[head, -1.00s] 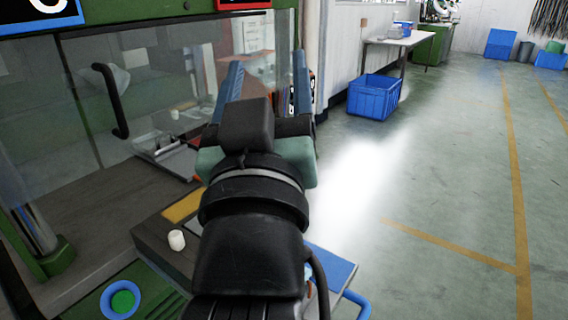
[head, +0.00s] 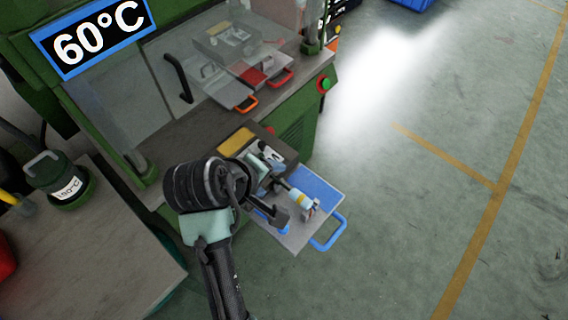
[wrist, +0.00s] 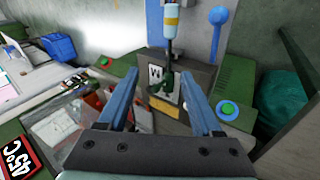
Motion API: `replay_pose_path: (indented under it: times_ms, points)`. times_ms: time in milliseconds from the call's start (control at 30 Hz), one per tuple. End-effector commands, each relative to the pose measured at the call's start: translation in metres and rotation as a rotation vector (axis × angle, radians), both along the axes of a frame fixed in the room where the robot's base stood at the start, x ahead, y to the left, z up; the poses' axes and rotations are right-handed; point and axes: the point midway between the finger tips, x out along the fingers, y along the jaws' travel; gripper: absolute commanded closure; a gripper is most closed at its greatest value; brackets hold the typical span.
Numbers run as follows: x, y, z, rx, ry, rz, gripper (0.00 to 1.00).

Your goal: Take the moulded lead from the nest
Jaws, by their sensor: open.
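The moulded lead has a light-blue end with a yellow band (wrist: 171,18), at the top of the wrist view. A dark cable runs down from it to a dark green part at the nest (wrist: 156,72), a pale plate marked W on a grey block. In the head view the banded end (head: 302,200) shows over the pale tray with a blue handle. My gripper (wrist: 160,74) is open. Its two blue fingers point towards the nest, and in the wrist view the green part appears between them. Nothing is held. In the head view my wrist hides part of the gripper.
The green machine stands behind, with a glass door, a black door handle (head: 178,78) and a 60°C sign (head: 95,35). A workbench (head: 85,250) with a green 190°C pot (head: 60,178) is at left. The floor (head: 400,230) at right is clear.

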Motion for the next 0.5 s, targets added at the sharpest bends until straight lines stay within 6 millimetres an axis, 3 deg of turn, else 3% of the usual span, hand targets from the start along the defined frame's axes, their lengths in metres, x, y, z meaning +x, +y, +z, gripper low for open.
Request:
replay_pose_path:
  times_ms: [33, 200, 500]
  points:
    - [-0.009, -0.001, 0.008, -0.027, 0.044, 0.009, 0.34]
    - [-0.024, -0.005, 0.001, -0.075, 0.125, 0.024, 0.34]
    - [-0.008, -0.019, -0.041, -0.081, 0.136, 0.024, 0.34]
